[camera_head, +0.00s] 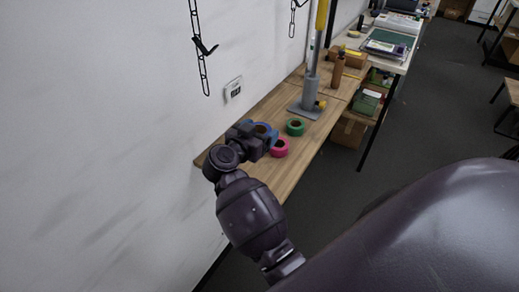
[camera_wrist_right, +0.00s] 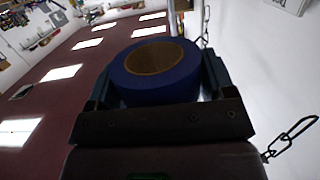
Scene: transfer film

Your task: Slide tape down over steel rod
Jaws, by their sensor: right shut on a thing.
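My right gripper (camera_head: 266,138) is shut on a blue roll of tape (camera_head: 261,128) and holds it over the near part of the wooden bench. In the right wrist view the blue tape (camera_wrist_right: 155,84) sits between the two fingers (camera_wrist_right: 158,88), with its brown core ring facing the camera. The tape is apart from the rod in the head view. My left gripper is not in view.
A pink tape roll (camera_head: 279,148) and a green tape roll (camera_head: 295,127) lie on the wooden bench (camera_head: 288,178) close to my gripper. A brown bottle-like object (camera_head: 338,70) stands behind the rod. Chains (camera_head: 202,50) hang along the white wall at left.

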